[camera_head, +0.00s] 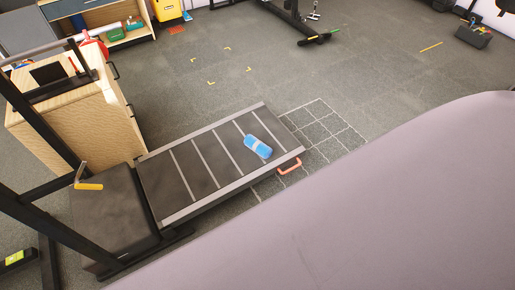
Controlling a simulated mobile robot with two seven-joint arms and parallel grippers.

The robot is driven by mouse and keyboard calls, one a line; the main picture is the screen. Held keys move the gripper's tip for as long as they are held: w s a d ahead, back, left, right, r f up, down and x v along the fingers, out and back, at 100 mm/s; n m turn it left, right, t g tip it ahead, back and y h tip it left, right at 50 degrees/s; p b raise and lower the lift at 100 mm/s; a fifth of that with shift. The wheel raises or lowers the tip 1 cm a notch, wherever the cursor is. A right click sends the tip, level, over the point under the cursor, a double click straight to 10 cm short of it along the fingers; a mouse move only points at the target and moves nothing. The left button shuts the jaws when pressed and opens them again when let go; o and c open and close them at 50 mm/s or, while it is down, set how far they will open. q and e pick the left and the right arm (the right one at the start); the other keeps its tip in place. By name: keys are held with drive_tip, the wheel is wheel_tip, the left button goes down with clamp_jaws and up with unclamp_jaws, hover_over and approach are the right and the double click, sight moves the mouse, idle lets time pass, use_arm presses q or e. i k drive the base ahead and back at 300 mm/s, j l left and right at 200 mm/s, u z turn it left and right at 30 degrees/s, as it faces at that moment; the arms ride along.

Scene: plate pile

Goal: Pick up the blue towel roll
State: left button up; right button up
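The blue towel roll (257,146) is a small blue cylinder with a pale band around its middle. It lies on its side on the dark treadmill belt (205,160), close to the belt's right end. Nothing is touching it from above. Neither my left nor my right gripper is in view.
A large pale mauve surface (400,210) fills the lower right and hides the floor there. A wooden cabinet (75,125) stands left of the treadmill. Dark upright bars (40,130) rise at the left. A red handle (290,166) sticks out at the treadmill's right end. Grey floor (200,85) beyond is mostly clear.

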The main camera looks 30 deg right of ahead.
sight(262, 149)
drive_tip(key=i+l, duration=0.1)
drive_tip(key=l, duration=0.55)
drive_tip(key=i+l, duration=0.15)
drive_tip(key=l, duration=0.5)
drive_tip(key=i+l, duration=0.1)
drive_tip(key=l, duration=0.55)
drive_tip(key=i+l+u, duration=0.1)
drive_tip(key=l, duration=0.55)
drive_tip(key=i+l, duration=0.15)
drive_tip(key=l, duration=0.55)
drive_tip(key=i+l, duration=0.1)
drive_tip(key=l, duration=0.55)
drive_tip(key=i+l, duration=0.1)
drive_tip(key=l, duration=0.55)
drive_tip(key=u, duration=0.05)
